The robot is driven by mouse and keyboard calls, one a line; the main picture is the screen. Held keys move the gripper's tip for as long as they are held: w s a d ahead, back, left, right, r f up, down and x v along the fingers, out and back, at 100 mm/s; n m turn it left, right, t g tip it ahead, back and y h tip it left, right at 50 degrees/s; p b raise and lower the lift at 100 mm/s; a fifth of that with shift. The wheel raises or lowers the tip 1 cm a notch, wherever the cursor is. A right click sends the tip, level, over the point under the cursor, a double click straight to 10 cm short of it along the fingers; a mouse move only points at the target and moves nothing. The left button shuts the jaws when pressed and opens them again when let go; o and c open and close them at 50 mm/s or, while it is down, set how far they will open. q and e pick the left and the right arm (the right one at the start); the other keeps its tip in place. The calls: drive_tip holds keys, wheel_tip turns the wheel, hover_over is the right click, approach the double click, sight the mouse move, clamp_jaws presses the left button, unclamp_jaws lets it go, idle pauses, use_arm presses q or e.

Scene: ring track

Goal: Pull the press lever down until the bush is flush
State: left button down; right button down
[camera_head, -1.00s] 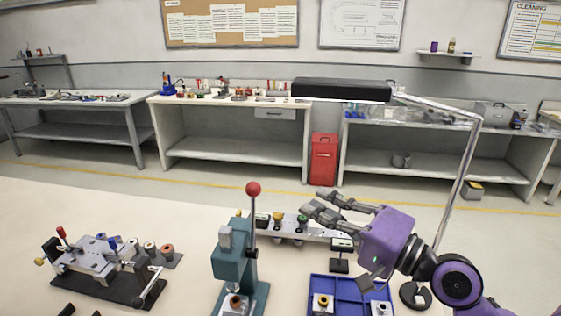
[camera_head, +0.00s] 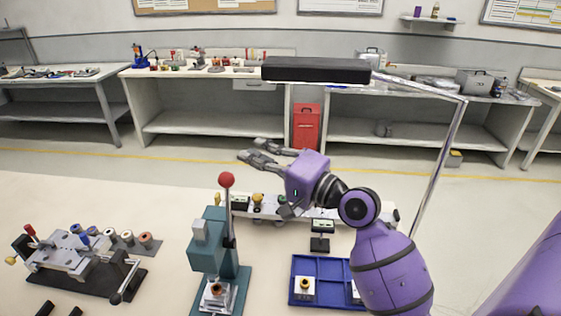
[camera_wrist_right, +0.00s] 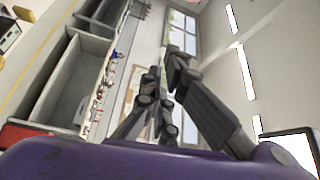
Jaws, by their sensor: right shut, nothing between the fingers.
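The teal arbor press (camera_head: 206,240) stands on the bench at lower centre in the head view. Its lever (camera_head: 230,218) stands upright, topped by a red ball knob (camera_head: 227,180). A copper-coloured bush (camera_head: 217,288) sits in a light block at the press foot, under the ram; how deep it sits is too small to tell. My purple right gripper (camera_head: 258,152) is up behind and right of the knob in the picture, apart from it, shut and empty. Its fingers also show in the wrist view (camera_wrist_right: 165,75), pointing away to the far side of the room. My left gripper is not in view.
A blue tray (camera_head: 322,268) with small blocks lies right of the press, partly behind my right arm. A clamp fixture (camera_head: 80,262) stands at left. A lamp (camera_head: 315,70) arches over the back. A grey rail (camera_head: 265,207) with parts lies behind the press.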

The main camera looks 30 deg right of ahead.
drive_tip(key=s+a, duration=0.1)
drive_tip(key=s+a+f, duration=0.1)
drive_tip(key=s, duration=0.1)
drive_tip(key=shift+a+p, duration=0.3)
drive_tip(key=shift+a, duration=0.05)
drive_tip(key=shift+a, duration=0.1)
